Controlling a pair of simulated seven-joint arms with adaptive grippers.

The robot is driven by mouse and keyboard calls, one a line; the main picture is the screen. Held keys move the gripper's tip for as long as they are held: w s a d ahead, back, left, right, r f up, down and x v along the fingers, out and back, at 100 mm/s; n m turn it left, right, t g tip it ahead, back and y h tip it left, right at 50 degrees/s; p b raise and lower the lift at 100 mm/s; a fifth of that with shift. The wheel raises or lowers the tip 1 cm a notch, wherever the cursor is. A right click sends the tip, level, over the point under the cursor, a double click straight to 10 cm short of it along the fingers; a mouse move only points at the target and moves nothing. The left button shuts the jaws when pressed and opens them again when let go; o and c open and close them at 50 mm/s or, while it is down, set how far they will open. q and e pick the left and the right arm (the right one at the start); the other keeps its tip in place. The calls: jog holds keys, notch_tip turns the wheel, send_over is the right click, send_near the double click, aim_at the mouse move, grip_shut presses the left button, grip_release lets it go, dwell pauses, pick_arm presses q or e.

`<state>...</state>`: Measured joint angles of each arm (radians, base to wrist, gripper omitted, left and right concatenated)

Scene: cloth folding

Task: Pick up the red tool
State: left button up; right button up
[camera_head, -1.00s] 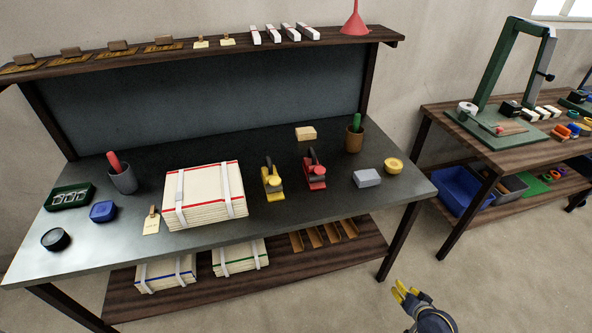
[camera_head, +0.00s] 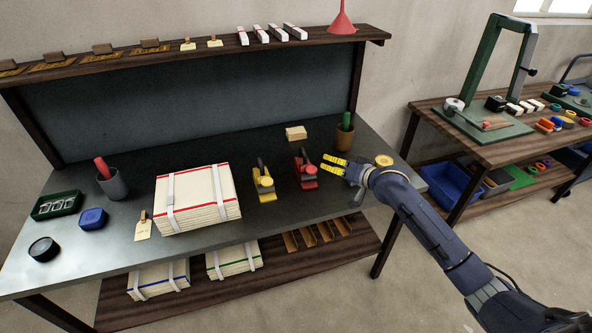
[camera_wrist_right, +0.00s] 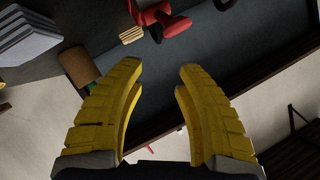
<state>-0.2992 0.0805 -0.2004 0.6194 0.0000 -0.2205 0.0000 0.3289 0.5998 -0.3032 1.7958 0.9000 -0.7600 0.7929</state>
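The red tool (camera_head: 306,170) stands on the dark tabletop, right of a similar yellow tool (camera_head: 263,184). It also shows at the top of the right wrist view (camera_wrist_right: 166,18), ahead of the fingers and partly cut off by the frame edge. My right gripper (camera_head: 329,164) has yellow fingers and is just right of the red tool, apart from it. In the right wrist view its fingers (camera_wrist_right: 160,85) are spread with nothing between them. My left gripper is not in view.
A brown cup (camera_head: 344,138) with a green item stands behind my right gripper. A wooden block (camera_head: 296,133) lies behind the red tool. A strapped stack of cloths (camera_head: 198,200) lies left of the yellow tool. A shelf (camera_head: 200,55) runs above the back of the table.

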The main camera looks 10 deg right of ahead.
aim_at(305, 154)
jog(key=x, duration=1.5)
jog(key=shift+w+a+f, duration=0.1)
jog(key=shift+w+f, duration=0.05)
jog(key=shift+w, duration=0.1)
jog(key=shift+o, duration=0.3)
grip_shut()
jog(key=shift+f, duration=0.1)
